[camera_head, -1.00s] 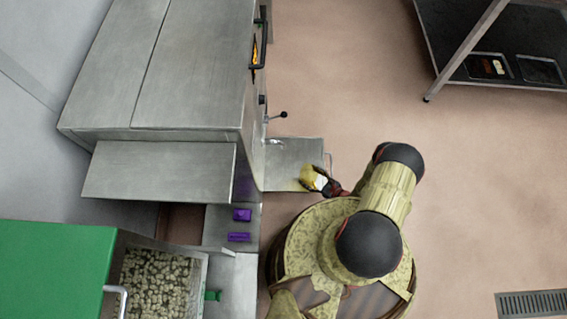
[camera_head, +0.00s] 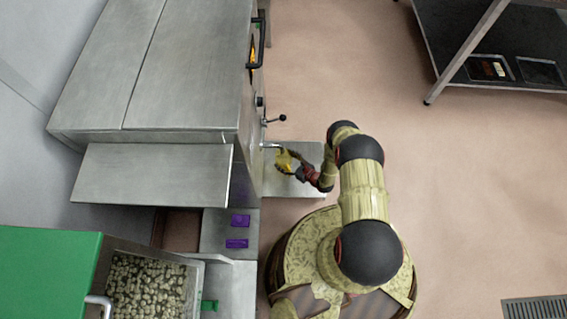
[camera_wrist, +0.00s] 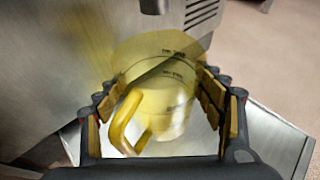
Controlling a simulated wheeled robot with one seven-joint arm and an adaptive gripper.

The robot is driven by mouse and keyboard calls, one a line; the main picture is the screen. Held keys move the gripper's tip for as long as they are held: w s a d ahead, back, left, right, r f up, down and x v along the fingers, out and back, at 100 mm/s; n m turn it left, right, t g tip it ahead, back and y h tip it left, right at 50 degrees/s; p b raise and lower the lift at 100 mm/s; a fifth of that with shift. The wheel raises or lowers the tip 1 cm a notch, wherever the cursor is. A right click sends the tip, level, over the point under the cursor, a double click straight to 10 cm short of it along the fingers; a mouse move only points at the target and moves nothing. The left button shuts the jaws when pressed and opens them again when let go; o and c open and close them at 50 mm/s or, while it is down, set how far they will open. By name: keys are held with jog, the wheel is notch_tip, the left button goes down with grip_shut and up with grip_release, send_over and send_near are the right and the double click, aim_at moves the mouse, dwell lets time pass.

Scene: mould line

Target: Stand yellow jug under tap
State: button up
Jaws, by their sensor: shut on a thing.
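The yellow jug (camera_wrist: 165,90) is translucent, with dark marks on its side and a solid yellow handle toward the wrist camera. My gripper (camera_wrist: 165,105) is shut on it, one finger on each side. In the head view the jug (camera_head: 284,160) is at the steel machine's side, over a small steel shelf (camera_head: 308,180). The tap (camera_head: 271,145) sticks out from the machine just beside and above the jug in the picture. My gripper (camera_head: 299,170) comes from the right. I cannot tell whether the jug touches the shelf.
The steel machine (camera_head: 180,70) fills the upper left, with a lever (camera_head: 275,119) near the tap. Purple blocks (camera_head: 239,220) lie on a lower ledge. A bin of pale pieces (camera_head: 150,290) stands lower left. A dark rack (camera_head: 500,50) is upper right. The floor between is clear.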

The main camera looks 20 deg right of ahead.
aim_at(278, 158)
jog(key=shift+w+a, duration=0.3)
jog(key=shift+w, duration=0.25)
notch_tip(278, 158, down, 4)
jog(key=shift+r+b, duration=0.2)
jog(key=shift+b, duration=1)
jog(key=shift+r, duration=0.1)
jog(key=o, duration=1.2)
